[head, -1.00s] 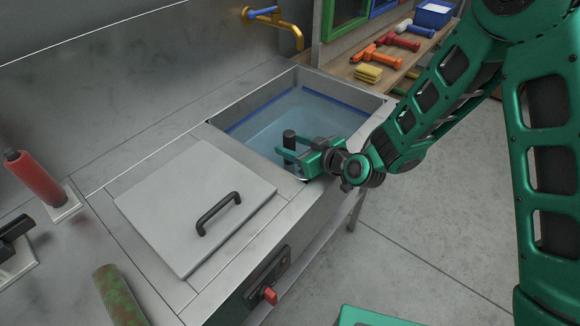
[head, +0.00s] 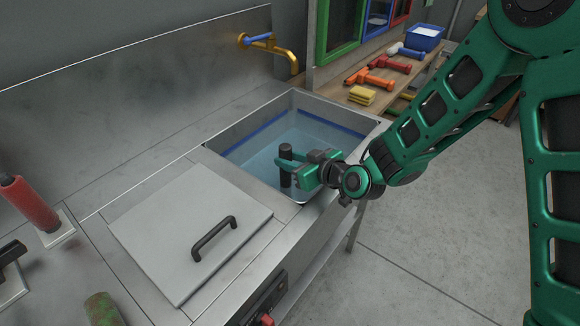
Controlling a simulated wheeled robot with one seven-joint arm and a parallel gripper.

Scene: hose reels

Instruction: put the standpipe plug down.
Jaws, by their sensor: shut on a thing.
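The standpipe plug (head: 286,179) is a dark upright cylinder at the near end of the open water basin (head: 222,138). My gripper (head: 287,164) is shut around its upper part, reaching in from the right over the basin's rim. The plug's top shows just above the fingers and its lower part below them. Blue-tinted water and a dark blue line along the inner walls show behind it. I cannot tell whether the plug's lower end touches anything.
A flat grey lid (head: 170,235) with a black handle covers the counter left of the basin. A brass tap (head: 275,45) is on the back wall. A shelf behind holds a yellow sponge stack (head: 361,95) and several coloured nozzles. A red roller (head: 30,203) stands far left.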

